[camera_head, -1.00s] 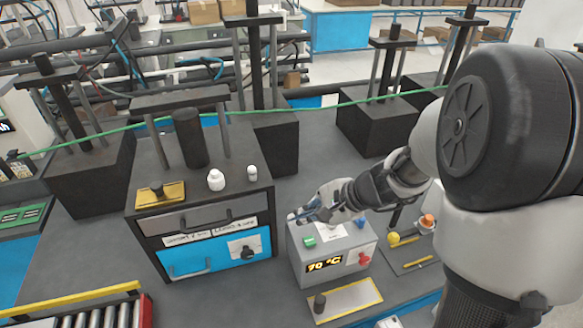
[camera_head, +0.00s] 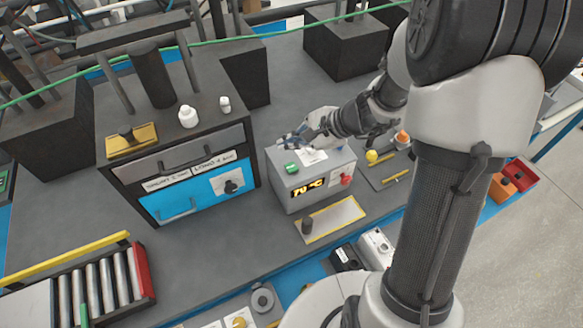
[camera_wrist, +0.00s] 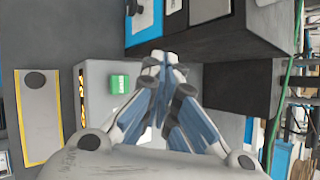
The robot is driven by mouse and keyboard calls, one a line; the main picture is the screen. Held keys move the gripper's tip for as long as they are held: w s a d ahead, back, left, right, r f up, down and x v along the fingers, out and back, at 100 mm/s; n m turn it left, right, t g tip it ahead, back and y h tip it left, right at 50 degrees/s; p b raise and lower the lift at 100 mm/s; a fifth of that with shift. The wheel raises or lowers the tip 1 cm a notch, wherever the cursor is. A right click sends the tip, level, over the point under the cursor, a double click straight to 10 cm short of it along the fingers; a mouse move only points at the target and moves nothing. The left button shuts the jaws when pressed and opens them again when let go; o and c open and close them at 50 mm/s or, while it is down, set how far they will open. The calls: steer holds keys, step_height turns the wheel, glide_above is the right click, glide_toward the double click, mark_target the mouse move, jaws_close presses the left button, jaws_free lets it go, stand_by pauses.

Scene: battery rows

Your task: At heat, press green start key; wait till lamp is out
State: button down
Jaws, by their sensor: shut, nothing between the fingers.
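The grey control box (camera_head: 291,198) stands on the bench, its front display (camera_head: 308,188) lit with yellow digits that look like 70 °C. The green key (camera_head: 291,168) is on its top, near the left front corner; it also shows in the wrist view (camera_wrist: 120,84). My gripper (camera_head: 288,141) is shut and empty, over the back left of the box top. In the wrist view my fingertips (camera_wrist: 155,66) are beside the green key, and no contact shows. A red knob (camera_head: 346,180) is on the box front. I cannot make out a lit lamp; my gripper hides part of the top.
A press cabinet with a blue drawer (camera_head: 200,190) stands left of the box, and white bottles (camera_head: 187,117) are on it. A yellow-edged plate (camera_head: 338,218) lies in front of the box. A tray with a yellow knob (camera_head: 372,156) is to the right.

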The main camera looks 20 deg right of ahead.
steer(key=b, duration=0.4)
glide_above(291, 169)
step_height(291, 169, down, 6)
steer(key=shift+r, duration=0.25)
steer(key=shift+f+b, duration=0.45)
steer(key=shift+f, duration=0.1)
steer(key=shift+f, duration=0.1)
stand_by(0.4)
steer(key=shift+f+b, duration=0.35)
steer(key=shift+b, duration=0.25)
steer(key=shift+f+b, duration=0.4)
steer(key=shift+b, duration=0.1)
stand_by(0.4)
steer(key=shift+r, duration=0.1)
steer(key=shift+r+p, duration=0.6)
steer(key=shift+r, duration=0.15)
